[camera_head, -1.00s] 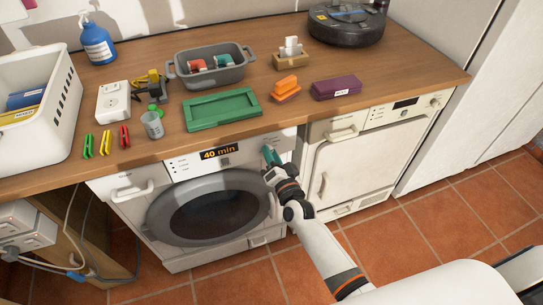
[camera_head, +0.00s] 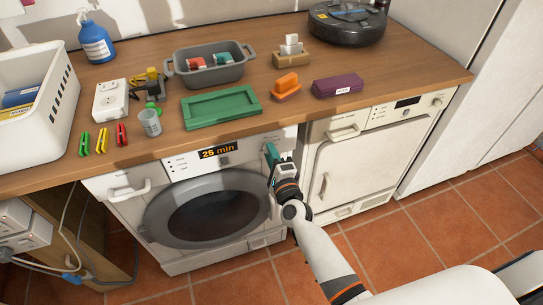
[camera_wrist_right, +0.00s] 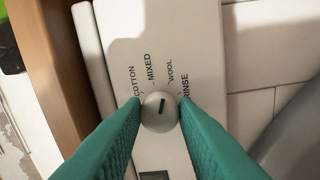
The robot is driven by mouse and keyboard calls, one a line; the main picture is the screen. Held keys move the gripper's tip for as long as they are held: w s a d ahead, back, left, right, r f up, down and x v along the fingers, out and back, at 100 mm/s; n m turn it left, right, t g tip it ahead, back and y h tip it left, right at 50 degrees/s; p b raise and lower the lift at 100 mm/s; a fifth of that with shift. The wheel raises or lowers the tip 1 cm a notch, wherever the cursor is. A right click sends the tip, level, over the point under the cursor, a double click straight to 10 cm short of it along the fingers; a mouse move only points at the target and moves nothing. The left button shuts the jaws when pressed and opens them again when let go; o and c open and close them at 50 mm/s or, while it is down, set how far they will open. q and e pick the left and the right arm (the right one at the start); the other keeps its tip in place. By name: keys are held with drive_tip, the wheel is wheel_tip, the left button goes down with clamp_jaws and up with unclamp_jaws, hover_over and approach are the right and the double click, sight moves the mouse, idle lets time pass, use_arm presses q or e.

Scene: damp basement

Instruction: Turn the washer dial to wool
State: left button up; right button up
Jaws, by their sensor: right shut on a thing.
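The washer (camera_head: 120,205) stands under the counter with its round door closed. Its display (camera_head: 218,152) reads 25 min. In the right wrist view the pale round dial (camera_wrist_right: 160,112) sits among the labels COTTON, MIXED, WOOL (camera_wrist_right: 170,72) and RINSE. Its dark pointer leans slightly right of straight up, roughly toward WOOL. My right gripper (camera_head: 271,155) is at the right end of the washer panel. Its teal fingers, also in the right wrist view (camera_wrist_right: 160,108), are shut on the dial from both sides. In the head view the gripper hides the dial. My left gripper is out of view.
A second white appliance (camera_head: 355,165) stands right of the washer. The wooden counter (camera_head: 300,118) overhangs above, holding a green tray (camera_head: 222,107), a grey tub (camera_head: 208,76) and a white basket (camera_head: 62,115). The tiled floor in front is open.

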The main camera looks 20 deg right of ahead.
drive_tip(key=shift+m, duration=0.7)
drive_tip(key=o, duration=1)
drive_tip(key=shift+s, duration=0.15)
drive_tip(key=s, duration=0.8)
drive_tip(key=s+b, duration=0.1)
drive_tip(key=s, duration=0.3)
drive_tip(key=shift+f, duration=0.25)
drive_tip(key=shift+w, duration=0.1)
